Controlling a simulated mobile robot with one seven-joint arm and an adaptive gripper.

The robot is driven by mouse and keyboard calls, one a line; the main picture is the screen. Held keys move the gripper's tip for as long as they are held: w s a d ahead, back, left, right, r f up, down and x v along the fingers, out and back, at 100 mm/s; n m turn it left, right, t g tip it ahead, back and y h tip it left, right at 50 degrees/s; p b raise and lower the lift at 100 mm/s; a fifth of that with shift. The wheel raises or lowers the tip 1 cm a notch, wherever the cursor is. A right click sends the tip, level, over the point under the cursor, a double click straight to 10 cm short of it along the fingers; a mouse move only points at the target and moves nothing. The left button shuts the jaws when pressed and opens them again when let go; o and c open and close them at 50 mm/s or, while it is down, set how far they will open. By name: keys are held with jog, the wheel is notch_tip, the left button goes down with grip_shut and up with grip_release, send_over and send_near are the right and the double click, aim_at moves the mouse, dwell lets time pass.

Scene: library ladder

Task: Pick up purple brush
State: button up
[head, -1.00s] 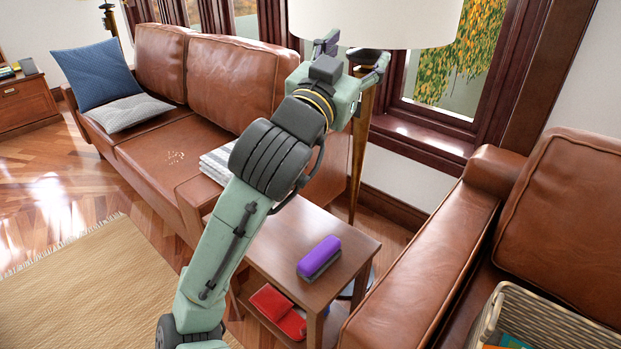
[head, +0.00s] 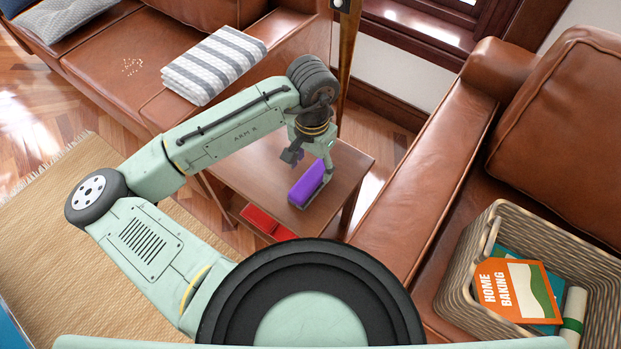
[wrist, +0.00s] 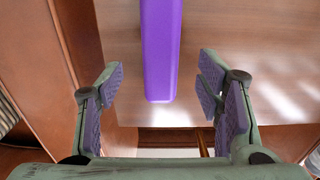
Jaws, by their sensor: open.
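The purple brush (head: 307,183) lies on the small wooden side table (head: 258,186), its purple back up and a grey edge along its lower side. In the wrist view the brush (wrist: 160,50) runs down from the top edge, and its near end lies between and a little beyond my fingers. My gripper (wrist: 158,92) is open, with one padded finger to each side and a gap between each finger and the brush. In the head view my gripper (head: 311,165) points down at the brush and partly covers its far end.
A brown sofa with a striped folded blanket (head: 213,62) stands behind and left of the table. A leather armchair (head: 440,150) stands close on the right, with a wicker basket (head: 455,280) of books on it. A red item (head: 268,223) lies on the table's lower shelf.

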aim_at(311, 177)
jog(key=shift+f+p, duration=0.55)
jog(key=shift+f, duration=2.2)
jog(key=shift+c, duration=0.4)
jog(key=c, duration=1.2)
